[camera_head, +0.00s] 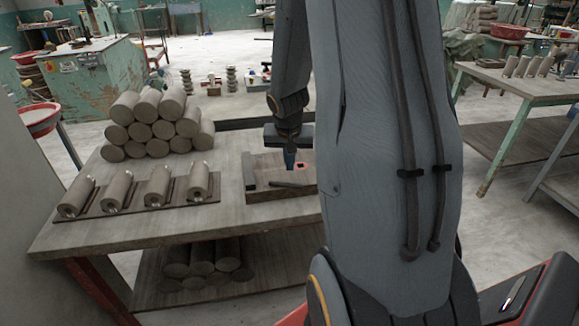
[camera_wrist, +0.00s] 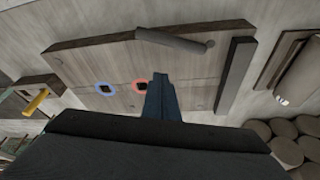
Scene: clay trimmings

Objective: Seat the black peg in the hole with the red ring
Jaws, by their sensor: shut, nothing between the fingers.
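A wooden board (camera_head: 262,163) lies on the bench, and it also fills the middle of the wrist view (camera_wrist: 85,65). The hole with the red ring (camera_head: 300,166) shows a dark centre in the wrist view (camera_wrist: 142,86). A dark rod, seemingly the black peg (camera_head: 289,184), lies on its side near the board's near edge; in the wrist view (camera_wrist: 172,40) it is at the top. My gripper (camera_head: 290,165) is shut and empty, pointing down over the board. Its blue fingers (camera_wrist: 161,82) appear just right of the red ring in the wrist view.
A hole with a blue ring (camera_wrist: 106,88) is left of the red one in the wrist view. A dark bar (camera_head: 249,171) stands along the board's left side. Stacked clay cylinders (camera_head: 155,122) and a rack of clay rolls (camera_head: 135,190) occupy the bench's left.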

